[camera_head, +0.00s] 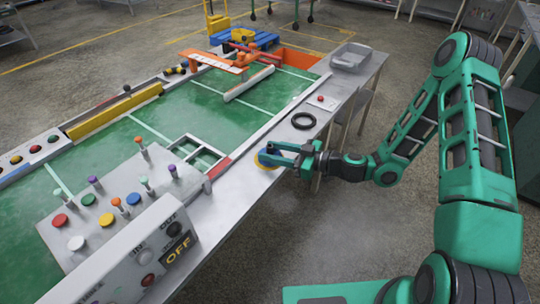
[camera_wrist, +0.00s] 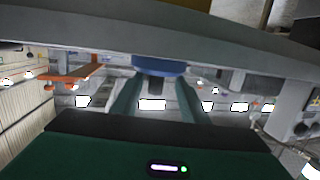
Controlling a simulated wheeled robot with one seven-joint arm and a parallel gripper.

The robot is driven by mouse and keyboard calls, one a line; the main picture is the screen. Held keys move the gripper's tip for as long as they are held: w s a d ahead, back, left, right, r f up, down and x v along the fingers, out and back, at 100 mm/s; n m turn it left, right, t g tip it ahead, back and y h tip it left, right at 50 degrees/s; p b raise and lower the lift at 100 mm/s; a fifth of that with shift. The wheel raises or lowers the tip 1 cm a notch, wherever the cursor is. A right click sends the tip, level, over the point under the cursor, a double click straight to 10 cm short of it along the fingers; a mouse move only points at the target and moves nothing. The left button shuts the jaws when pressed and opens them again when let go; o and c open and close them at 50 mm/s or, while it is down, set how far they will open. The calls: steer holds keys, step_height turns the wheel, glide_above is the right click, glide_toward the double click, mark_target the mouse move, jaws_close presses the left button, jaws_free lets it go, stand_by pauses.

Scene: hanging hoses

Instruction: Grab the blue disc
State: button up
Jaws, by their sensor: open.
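The blue disc (camera_head: 266,158) is at the near edge strip of the table, right at the tips of my gripper (camera_head: 271,156). A yellow round piece shows just under or beside it. In the wrist view the blue disc (camera_wrist: 160,66) sits against the grey table surface, straight ahead between the ends of the two fingers (camera_wrist: 156,88). My gripper is open, with a clear gap between the fingers. I cannot tell whether either finger touches the disc.
A black ring (camera_head: 303,121) and a small panel with a red button (camera_head: 321,102) lie farther along the edge strip. A grey tray (camera_head: 351,56) stands at the far corner. A control box marked OFF (camera_head: 140,258) and a button panel (camera_head: 107,205) stand nearer.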

mark_target(259, 151)
steer(key=shift+w+x, duration=0.15)
steer(key=shift+x, duration=1.2)
steer(key=shift+w+x, duration=0.15)
steer(key=shift+x, duration=1.2)
steer(key=shift+d+r, duration=0.1)
steer(key=shift+d, duration=0.05)
steer(key=shift+c, duration=0.2)
jaws_close()
